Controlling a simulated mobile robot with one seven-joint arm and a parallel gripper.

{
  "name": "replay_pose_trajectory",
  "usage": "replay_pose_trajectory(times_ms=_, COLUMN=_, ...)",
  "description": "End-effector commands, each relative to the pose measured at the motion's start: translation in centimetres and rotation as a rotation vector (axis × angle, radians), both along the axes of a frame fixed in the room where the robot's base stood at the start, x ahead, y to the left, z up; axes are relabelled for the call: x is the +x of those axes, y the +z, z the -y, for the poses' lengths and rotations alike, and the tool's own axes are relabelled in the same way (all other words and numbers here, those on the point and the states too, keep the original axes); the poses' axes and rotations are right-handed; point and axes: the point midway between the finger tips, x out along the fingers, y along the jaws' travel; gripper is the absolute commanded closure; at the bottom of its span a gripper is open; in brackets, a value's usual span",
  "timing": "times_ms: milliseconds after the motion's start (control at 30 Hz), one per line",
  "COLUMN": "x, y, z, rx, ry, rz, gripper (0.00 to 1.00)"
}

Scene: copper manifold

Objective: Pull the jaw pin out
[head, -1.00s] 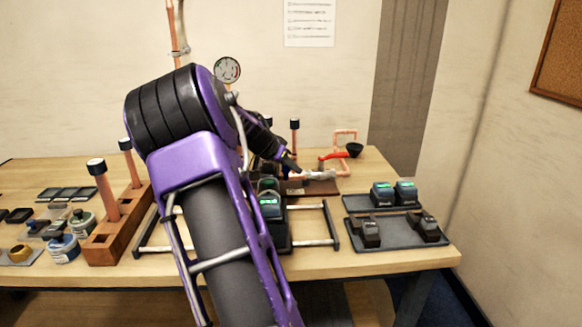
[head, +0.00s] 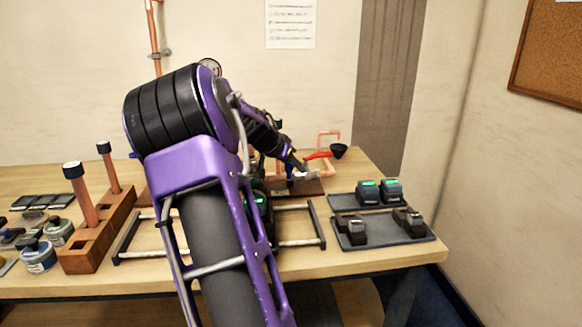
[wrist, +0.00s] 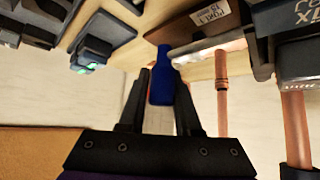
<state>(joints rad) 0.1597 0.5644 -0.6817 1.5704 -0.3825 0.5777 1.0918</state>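A blue bottle-shaped piece (wrist: 163,85), which looks like the jaw pin, stands between the fingertips of my gripper (wrist: 163,90) in the wrist view. In the head view my gripper (head: 302,166) is beside the silver part (head: 308,175) at the back of the bench. The arm hides much of this spot.
A red-handled tool (head: 318,155), a black funnel (head: 339,151) and copper pipework (head: 328,137) are close behind my gripper. A dark tray (head: 390,233) holds devices at the right. A wooden rack (head: 85,255) with upright copper pipes stands left.

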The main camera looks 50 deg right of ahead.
Motion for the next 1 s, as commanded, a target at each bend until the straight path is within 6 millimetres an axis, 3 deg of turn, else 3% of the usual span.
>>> replay_pose_trajectory(times_ms=33, x=-0.1, y=0.0, z=0.0, rx=0.000, ry=-0.001, rz=0.000, gripper=0.57)
replay_pose_trajectory(times_ms=133, x=0.0, y=0.0, z=0.0, rx=0.000, ry=-0.001, rz=0.000, gripper=0.41)
replay_pose_trajectory(times_ms=533, x=0.1, y=0.6, z=-0.6, rx=-0.001, ry=0.003, rz=0.003, gripper=0.41)
replay_pose_trajectory(times_ms=667, x=0.0, y=2.1, z=-2.1, rx=0.000, ry=0.004, rz=0.005, gripper=0.41)
replay_pose_trajectory(times_ms=1000, x=-0.5, y=8.0, z=-8.0, rx=0.000, ry=0.006, rz=0.004, gripper=0.41)
